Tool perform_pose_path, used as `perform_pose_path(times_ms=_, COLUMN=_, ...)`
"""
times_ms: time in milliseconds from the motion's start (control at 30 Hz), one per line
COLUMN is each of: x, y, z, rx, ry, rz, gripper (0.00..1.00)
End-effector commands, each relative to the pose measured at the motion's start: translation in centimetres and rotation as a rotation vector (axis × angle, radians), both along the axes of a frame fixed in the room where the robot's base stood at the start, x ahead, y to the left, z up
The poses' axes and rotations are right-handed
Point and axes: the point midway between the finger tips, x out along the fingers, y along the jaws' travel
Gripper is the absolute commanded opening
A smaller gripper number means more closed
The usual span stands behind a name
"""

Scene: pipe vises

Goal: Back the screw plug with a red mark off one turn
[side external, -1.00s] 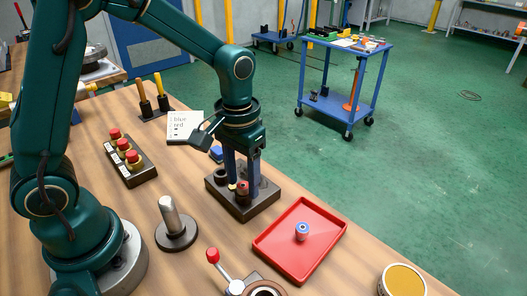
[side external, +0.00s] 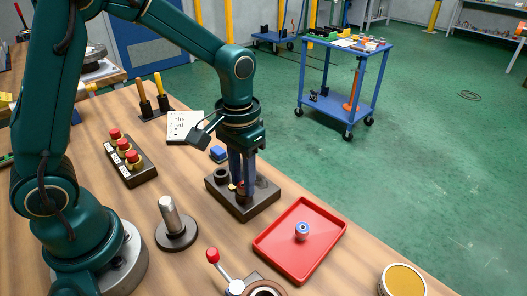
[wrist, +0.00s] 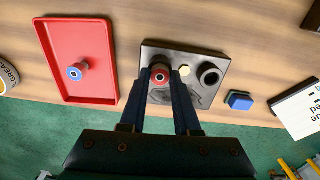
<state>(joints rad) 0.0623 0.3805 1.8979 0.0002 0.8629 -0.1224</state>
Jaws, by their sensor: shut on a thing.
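The red-marked screw plug (wrist: 160,74) sits in the dark vise block (wrist: 212,97), its round red top with a grey centre facing up in the wrist view. My gripper (wrist: 161,79) points down with its two blue fingers shut on the plug, one on each side. In the side view my gripper (side external: 241,190) is low over the block (side external: 257,206), and the fingers mostly hide the plug. A dark open ring (wrist: 209,74) and a small brass hex piece (wrist: 184,70) stand on the same block. The plug's thread is hidden.
A red tray (side external: 273,250) holding a blue-topped plug (side external: 302,231) lies beside the block. A metal post (side external: 170,216), red-knobbed lever (side external: 213,256) and button box (side external: 127,158) stand nearby.

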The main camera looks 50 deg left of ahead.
Motion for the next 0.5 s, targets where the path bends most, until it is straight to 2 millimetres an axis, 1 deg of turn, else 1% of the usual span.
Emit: perform_pose_path(times_ms=500, x=-0.03, y=0.00, z=0.03, rx=0.000, ry=0.001, rz=0.725, gripper=0.00)
